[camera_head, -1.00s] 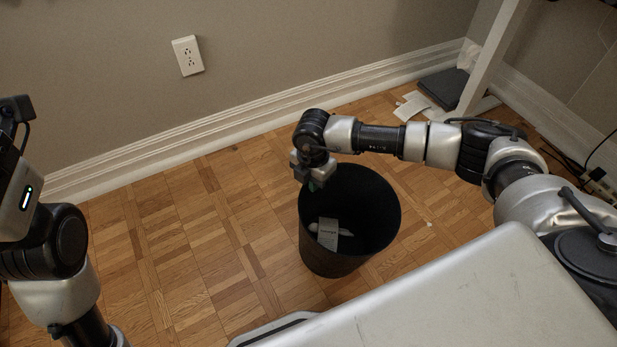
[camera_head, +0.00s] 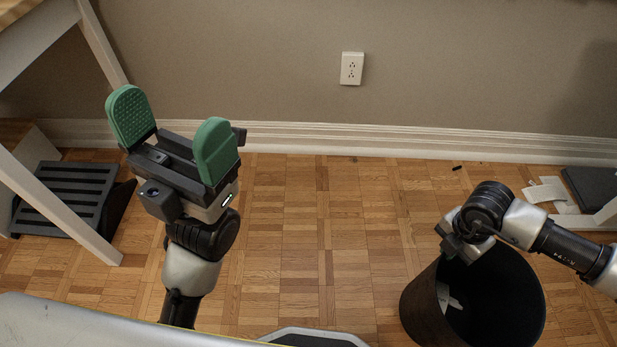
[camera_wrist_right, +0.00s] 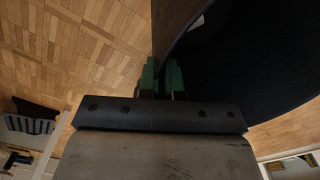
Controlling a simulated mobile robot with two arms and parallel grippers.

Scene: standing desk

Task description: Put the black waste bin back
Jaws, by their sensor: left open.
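The black waste bin (camera_head: 424,308) is at the lower right of the head view, its open top facing up and a pale piece of waste inside. I cannot tell whether its base touches the floor. My right gripper (camera_head: 460,246) is at the bin's left rim, its fingertips hidden in that view. In the right wrist view, the green fingers of the right gripper (camera_wrist_right: 162,76) are close together on the rim of the bin (camera_wrist_right: 245,65). My left gripper (camera_head: 172,128) is raised at the left, open and empty, with green fingers wide apart.
A white-legged desk (camera_head: 50,205) stands at the left with a black slatted footrest (camera_head: 70,190) beneath it. Papers (camera_head: 550,192) and a dark flat object (camera_head: 592,190) lie by the right wall. The wooden floor (camera_head: 310,230) between is clear.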

